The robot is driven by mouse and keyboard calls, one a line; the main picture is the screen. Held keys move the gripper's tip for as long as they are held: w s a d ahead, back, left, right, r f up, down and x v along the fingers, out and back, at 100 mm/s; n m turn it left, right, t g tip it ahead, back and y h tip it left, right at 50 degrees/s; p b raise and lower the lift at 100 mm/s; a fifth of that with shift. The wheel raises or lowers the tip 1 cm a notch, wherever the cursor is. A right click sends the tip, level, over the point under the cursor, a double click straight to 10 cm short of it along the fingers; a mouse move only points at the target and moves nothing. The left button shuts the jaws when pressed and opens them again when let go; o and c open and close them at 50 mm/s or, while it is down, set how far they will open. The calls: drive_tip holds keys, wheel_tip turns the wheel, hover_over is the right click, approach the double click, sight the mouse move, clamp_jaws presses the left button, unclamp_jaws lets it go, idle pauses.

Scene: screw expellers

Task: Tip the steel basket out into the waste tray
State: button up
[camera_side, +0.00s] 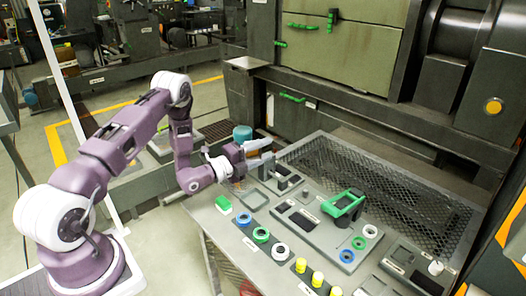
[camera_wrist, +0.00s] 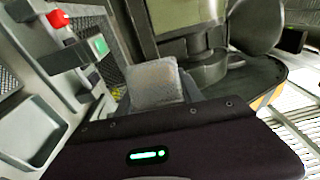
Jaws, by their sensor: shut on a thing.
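My gripper (camera_side: 243,157) is at the back left of the workbench, beyond the bench's fixtures. It is shut on a small light-grey metal thing (camera_side: 258,144), which looks like the steel basket. In the wrist view the same thing (camera_wrist: 152,82) shows as a grey, fine-textured block just past my dark gripper body; its inside is hidden. I cannot tell from these frames whether anything is in it. A shallow grey tray (camera_wrist: 28,128) lies at the left of the wrist view; I cannot tell whether it is the waste tray.
A large mesh-walled bay (camera_side: 385,185) lies behind the bench. The bench carries a green-framed part (camera_side: 345,203), coloured rings (camera_side: 261,235) and yellow cylinders (camera_side: 317,279). A teal cylinder (camera_side: 242,133) stands behind my gripper. A red knob (camera_wrist: 57,18) and a green button (camera_wrist: 100,46) show in the wrist view.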

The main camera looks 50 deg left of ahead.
drive_tip(key=shift+s+d, duration=0.1)
drive_tip(key=shift+d, duration=0.05)
idle(0.3)
drive_tip(key=shift+r+m+t, duration=0.1)
drive_tip(key=shift+m+t, duration=0.2)
drive_tip(key=shift+m, duration=0.5)
drive_tip(key=shift+d, duration=0.15)
